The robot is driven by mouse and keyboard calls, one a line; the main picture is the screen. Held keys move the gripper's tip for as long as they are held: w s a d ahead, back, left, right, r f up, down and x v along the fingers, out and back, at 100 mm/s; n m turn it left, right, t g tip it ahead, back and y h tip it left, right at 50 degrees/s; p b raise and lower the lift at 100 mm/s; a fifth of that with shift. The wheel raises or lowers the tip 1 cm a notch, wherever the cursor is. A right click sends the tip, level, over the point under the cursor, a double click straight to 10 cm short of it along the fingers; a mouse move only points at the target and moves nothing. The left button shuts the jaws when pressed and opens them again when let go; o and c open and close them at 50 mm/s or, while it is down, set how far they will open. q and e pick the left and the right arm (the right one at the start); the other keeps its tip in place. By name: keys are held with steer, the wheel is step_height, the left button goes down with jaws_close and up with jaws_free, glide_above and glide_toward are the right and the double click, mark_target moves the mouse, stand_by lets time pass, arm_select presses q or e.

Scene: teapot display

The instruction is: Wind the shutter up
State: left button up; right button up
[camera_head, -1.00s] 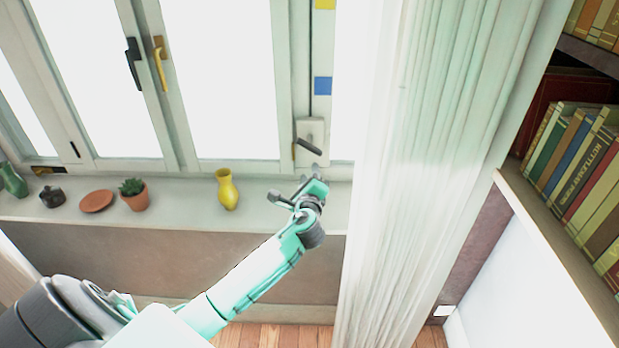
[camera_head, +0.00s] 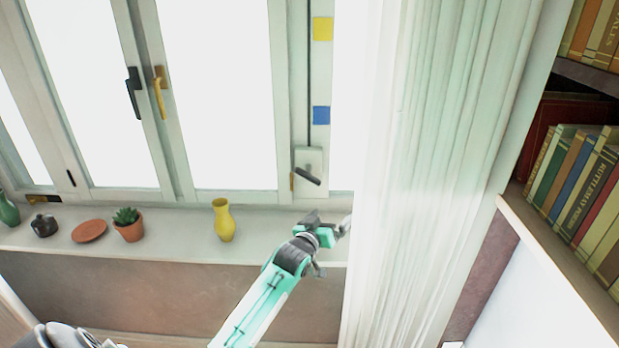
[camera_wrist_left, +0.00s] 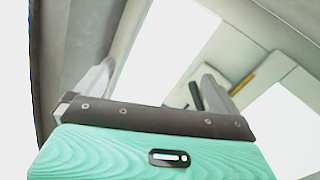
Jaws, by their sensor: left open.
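The shutter winder is a white box (camera_head: 302,160) on the window frame, with a dark crank handle (camera_head: 309,176) slanting down to the right. A thin dark line runs up the frame from the box, past a yellow square (camera_head: 323,28) and a blue square (camera_head: 321,115). My left gripper (camera_head: 328,224) is open and empty, below and slightly right of the crank, apart from it. In the left wrist view its two fingers (camera_wrist_left: 152,80) stand wide apart. A dark bar (camera_wrist_left: 196,96), probably the crank, shows by the right finger. My right gripper is not seen.
A pale curtain (camera_head: 430,170) hangs close on the right. A bookshelf (camera_head: 560,255) stands beyond it.

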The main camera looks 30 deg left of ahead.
arm_select(q)
steer(key=n, duration=0.4)
steer(key=n+t+y+b, duration=0.25)
steer(key=n+y, duration=0.35)
steer(key=n, duration=1.8)
glide_toward(309, 172)
steer(key=x, duration=0.3)
steer(key=p+x, duration=0.1)
steer(key=x, duration=0.2)
steer(key=p+x, duration=0.1)
steer(key=x, duration=0.3)
steer(key=shift+w+f, duration=0.15)
steer(key=shift+f, duration=0.1)
steer(key=c, duration=0.9)
